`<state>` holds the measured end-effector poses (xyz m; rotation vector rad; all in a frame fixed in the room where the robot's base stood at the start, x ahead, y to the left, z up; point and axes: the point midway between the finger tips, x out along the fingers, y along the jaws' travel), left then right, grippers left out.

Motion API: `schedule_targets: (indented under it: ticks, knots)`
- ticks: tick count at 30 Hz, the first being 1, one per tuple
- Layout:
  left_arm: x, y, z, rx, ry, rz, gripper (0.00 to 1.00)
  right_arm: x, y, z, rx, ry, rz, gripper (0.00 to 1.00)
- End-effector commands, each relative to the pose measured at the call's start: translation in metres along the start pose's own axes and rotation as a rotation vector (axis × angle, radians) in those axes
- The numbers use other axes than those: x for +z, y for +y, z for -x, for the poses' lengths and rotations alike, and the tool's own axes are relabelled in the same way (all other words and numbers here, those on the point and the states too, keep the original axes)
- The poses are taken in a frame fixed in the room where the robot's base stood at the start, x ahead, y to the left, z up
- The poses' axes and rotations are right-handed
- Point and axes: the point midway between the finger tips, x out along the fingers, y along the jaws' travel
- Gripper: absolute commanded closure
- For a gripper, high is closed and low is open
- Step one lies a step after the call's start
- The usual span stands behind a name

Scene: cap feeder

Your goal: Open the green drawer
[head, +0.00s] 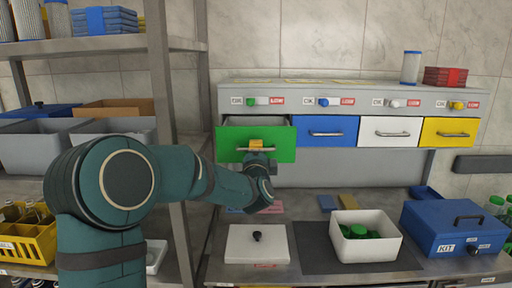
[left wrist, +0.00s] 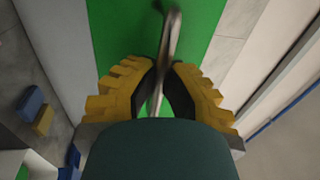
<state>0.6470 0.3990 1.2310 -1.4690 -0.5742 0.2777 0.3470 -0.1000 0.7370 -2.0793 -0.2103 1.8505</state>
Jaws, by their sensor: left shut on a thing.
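The green drawer (head: 232,147) is at the left end of a row of drawers under the grey panel. It is pulled out part way, and its grey inside shows above the front. In the left wrist view the green front (left wrist: 208,22) fills the upper middle. My left gripper (head: 257,145) is at the drawer front. In the wrist view its yellow fingers (left wrist: 160,88) are closed around the metal handle (left wrist: 172,35). My right gripper is not in either view.
Blue (head: 326,139), white (head: 389,143) and yellow (head: 448,141) drawers are shut to the right. Below stand a white bin (head: 345,251) holding green caps, a blue kit box (head: 429,238) and a white lidded box (head: 236,247). A shelf post (head: 163,130) stands close left.

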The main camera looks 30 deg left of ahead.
Motion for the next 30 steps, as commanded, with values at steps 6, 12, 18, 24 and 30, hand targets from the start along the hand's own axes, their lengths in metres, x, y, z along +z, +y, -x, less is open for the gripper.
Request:
schedule_targets:
  ticks: [6,12,18,24,30]
  knots:
    - [0.000,-0.002,0.001,-0.003,0.000,0.001,1.00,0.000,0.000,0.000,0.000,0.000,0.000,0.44]
    - [0.000,-0.001,0.001,-0.003,0.000,0.001,0.70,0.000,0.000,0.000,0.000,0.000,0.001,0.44]
    - [0.000,-0.001,0.001,-0.002,0.000,0.001,0.59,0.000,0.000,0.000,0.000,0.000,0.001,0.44]
    - [0.000,-0.001,0.004,-0.002,0.000,0.000,0.59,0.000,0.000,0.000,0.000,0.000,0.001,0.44]
    - [-0.001,-0.002,0.029,-0.001,0.002,0.001,0.59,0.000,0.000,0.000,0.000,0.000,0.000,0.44]
